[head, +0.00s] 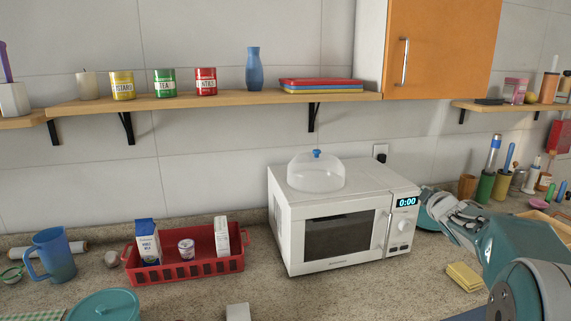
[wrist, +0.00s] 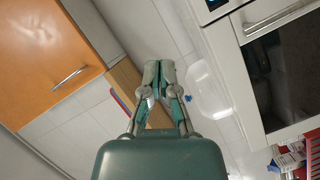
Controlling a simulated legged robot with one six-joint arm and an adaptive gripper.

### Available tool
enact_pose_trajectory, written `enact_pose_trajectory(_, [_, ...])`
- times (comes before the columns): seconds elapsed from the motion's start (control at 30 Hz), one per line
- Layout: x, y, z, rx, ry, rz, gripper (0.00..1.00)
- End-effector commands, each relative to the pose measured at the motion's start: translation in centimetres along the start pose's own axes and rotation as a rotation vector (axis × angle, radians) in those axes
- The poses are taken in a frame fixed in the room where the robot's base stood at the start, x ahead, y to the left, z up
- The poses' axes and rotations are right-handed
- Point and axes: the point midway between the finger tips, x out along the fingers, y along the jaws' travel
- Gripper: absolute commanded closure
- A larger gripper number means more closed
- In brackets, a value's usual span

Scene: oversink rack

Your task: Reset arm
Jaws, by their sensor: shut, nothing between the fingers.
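My gripper (wrist: 158,72) is shut and empty in the wrist view, its two fingertips together. The wrist view is rotated, with the orange cabinet at left and the microwave at right. In the head view my arm comes in from the lower right, and my gripper (head: 436,200) is just right of the white microwave (head: 283,235). Whether it touches the microwave cannot be told. The microwave door looks closed, and its display reads 0:00.
A clear dome with a blue knob (head: 316,172) sits on the microwave. A red basket (head: 190,270) with cartons and a small cup stands left of it. A yellow sponge (head: 464,276) lies near my arm. A wooden shelf (head: 225,101) and an orange cabinet (head: 445,45) hang above.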

Motion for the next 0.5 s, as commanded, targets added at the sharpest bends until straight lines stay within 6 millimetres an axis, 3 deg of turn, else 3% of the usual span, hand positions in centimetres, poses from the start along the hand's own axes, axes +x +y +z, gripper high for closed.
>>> enact_pose_trajectory(0.03, [-1.7, 0.3, -1.2, 0.044, -0.035, -0.004, 1.00])
enact_pose_trajectory(0.27, [-9.6, -1.4, -4.2, 0.285, -0.226, -0.066, 1.00])
enact_pose_trajectory(0.5, [-19.4, -6.1, -6.0, 0.537, -0.414, -0.182, 1.00])
